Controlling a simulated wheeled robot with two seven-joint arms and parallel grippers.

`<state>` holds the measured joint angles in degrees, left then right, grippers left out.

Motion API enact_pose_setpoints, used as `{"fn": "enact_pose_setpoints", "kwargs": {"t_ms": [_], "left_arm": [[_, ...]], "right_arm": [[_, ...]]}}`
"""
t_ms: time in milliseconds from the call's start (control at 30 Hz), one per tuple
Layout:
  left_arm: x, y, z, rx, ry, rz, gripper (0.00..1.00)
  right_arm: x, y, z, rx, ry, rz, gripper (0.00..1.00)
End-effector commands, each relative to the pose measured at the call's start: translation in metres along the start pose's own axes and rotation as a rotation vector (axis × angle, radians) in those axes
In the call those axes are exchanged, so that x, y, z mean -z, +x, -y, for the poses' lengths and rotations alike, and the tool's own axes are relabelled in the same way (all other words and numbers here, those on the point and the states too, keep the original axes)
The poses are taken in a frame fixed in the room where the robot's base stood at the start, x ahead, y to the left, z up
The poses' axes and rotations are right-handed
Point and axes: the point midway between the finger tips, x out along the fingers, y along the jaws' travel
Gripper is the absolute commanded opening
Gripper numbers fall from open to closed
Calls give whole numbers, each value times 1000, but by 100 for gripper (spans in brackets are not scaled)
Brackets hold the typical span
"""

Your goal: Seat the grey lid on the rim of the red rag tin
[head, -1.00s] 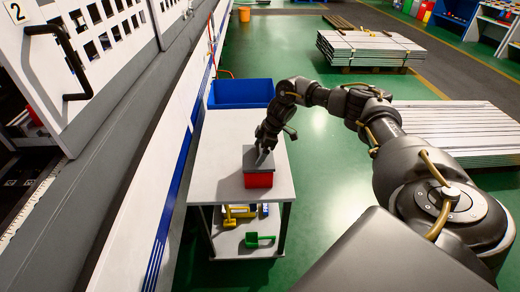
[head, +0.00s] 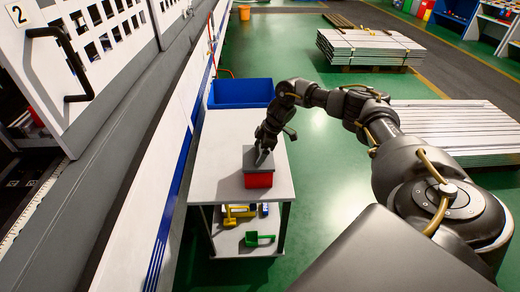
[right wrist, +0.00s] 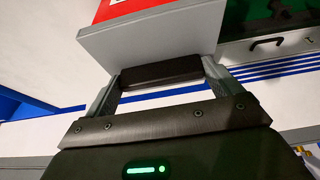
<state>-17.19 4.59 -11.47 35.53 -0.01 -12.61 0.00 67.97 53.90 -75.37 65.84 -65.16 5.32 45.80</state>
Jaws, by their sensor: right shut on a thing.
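The red rag tin (head: 258,180) stands upright near the front of the light grey table. My left gripper is out of view.
A blue bin (head: 241,93) stands at the table's far end. The table top (head: 217,150) is otherwise clear. Yellow and green tools (head: 255,240) lie on the shelf below. A machine with a white panel runs along the left side.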

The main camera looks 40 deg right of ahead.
Motion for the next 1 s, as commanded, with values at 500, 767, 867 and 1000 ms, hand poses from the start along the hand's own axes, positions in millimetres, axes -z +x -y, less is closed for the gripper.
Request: {"fn": "enact_pose_setpoints", "kwargs": {"t_ms": [500,767,867,1000], "left_arm": [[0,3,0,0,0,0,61],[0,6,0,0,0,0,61],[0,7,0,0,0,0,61],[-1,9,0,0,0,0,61]], "right_arm": [[-2,4,0,0,0,-1,66],[-4,10,0,0,1,-1,66],[-5,13,0,0,0,-1,66],[-6,16,0,0,0,-1,66]]}}
